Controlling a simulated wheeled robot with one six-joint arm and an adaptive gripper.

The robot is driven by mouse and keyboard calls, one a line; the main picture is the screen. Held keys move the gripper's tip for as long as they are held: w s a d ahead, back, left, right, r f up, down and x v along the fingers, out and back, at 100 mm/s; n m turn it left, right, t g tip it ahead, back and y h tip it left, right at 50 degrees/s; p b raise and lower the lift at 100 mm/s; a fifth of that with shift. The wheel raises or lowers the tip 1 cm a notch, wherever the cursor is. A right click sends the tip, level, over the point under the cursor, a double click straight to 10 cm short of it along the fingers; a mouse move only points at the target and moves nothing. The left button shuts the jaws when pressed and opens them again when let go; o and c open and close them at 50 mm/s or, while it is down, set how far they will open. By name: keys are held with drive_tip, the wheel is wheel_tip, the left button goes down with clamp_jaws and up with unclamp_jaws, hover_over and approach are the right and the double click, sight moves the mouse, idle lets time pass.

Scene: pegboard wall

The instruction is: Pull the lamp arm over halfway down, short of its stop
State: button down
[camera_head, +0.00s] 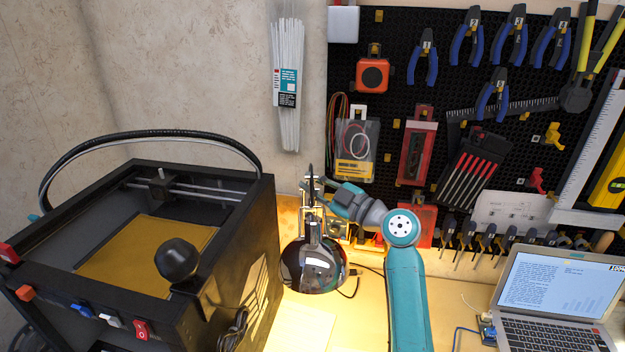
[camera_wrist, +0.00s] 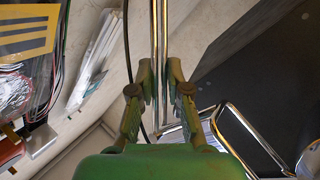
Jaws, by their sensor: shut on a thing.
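The desk lamp's dark chrome shade (camera_head: 313,268) hangs low over the lit table in the head view, just right of the black printer. The lamp arm (camera_wrist: 159,40), a pair of thin chrome rods, runs between my fingers in the wrist view. My gripper (camera_wrist: 160,75) is shut on these rods, one finger on each side. In the head view my gripper (camera_head: 322,190) is beside the lamp above the shade, partly hidden by its own links. The lamp's base and the arm's stop cannot be made out.
A black 3D printer (camera_head: 225,265) stands close on the left. A pegboard (camera_head: 395,80) with pliers and other tools is behind and right. An open laptop (camera_head: 555,290) sits at the right. A bare patch of table (camera_head: 350,325) lies below the shade.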

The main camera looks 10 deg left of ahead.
drive_tip(key=shift+s+d+f+n+y, duration=0.25)
drive_tip(key=shift+s+f+n+y, duration=0.1)
drive_tip(key=shift+f+n+y, duration=0.35)
drive_tip(key=shift+s+d+f+n+y, duration=0.3)
drive_tip(key=shift+f+n+y, duration=0.2)
drive_tip(key=shift+f+n, duration=0.4)
drive_tip(key=shift+s+r, duration=0.1)
drive_tip(key=shift+r, duration=0.05)
drive_tip(key=c, duration=1.3)
unclamp_jaws()
drive_tip(key=shift+d, duration=0.1)
drive_tip(key=shift+s, duration=0.1)
drive_tip(key=v, duration=1.1)
drive_tip(key=shift+s+d+f, duration=0.2)
drive_tip(key=shift+d+f, duration=0.05)
drive_tip(key=shift+d, duration=0.05)
